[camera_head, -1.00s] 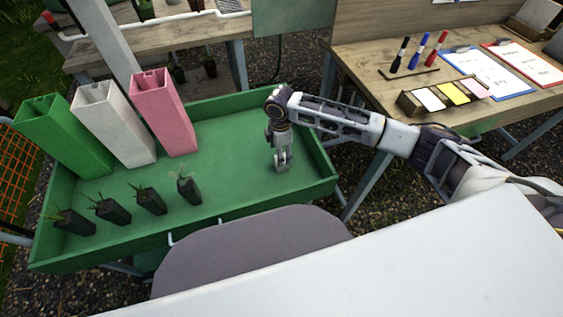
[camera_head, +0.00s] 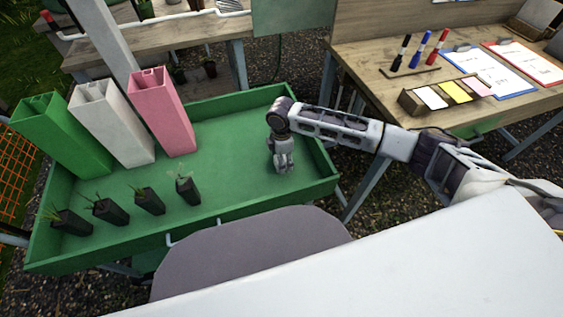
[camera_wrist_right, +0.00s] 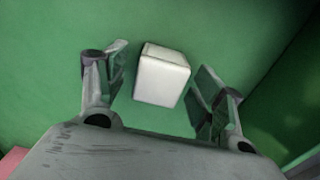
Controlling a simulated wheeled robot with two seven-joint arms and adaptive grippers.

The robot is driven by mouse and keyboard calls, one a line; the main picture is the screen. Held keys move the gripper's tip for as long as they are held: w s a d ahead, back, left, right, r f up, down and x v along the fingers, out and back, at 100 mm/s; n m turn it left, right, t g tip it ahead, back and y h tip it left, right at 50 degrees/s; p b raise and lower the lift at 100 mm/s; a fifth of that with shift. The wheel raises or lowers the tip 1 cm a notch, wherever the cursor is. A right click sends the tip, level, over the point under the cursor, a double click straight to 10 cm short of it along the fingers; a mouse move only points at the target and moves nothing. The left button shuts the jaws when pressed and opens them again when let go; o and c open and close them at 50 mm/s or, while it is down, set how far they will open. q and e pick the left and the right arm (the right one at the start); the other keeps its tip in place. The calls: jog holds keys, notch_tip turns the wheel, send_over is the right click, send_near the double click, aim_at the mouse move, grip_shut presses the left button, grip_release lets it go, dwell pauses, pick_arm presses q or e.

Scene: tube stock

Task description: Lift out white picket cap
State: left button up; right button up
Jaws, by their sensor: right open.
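The white picket cap (camera_wrist_right: 163,76) is a small white block on the green tray floor in the right wrist view. It lies between the two fingers of my right gripper (camera_wrist_right: 160,85), with a gap on each side. My right gripper is open and points down over the tray's right part in the head view (camera_head: 283,165). The cap is hidden in the head view. My left gripper is not in view.
Tall green (camera_head: 62,135), white (camera_head: 112,125) and pink (camera_head: 163,112) square tubes stand in the green tray (camera_head: 225,150) at left. Several dark potted seedlings (camera_head: 150,202) line its front left. A wooden table (camera_head: 385,60) with markers and clipboards stands at back right.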

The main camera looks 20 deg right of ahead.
jog(key=shift+f, duration=0.5)
jog(key=c, duration=0.8)
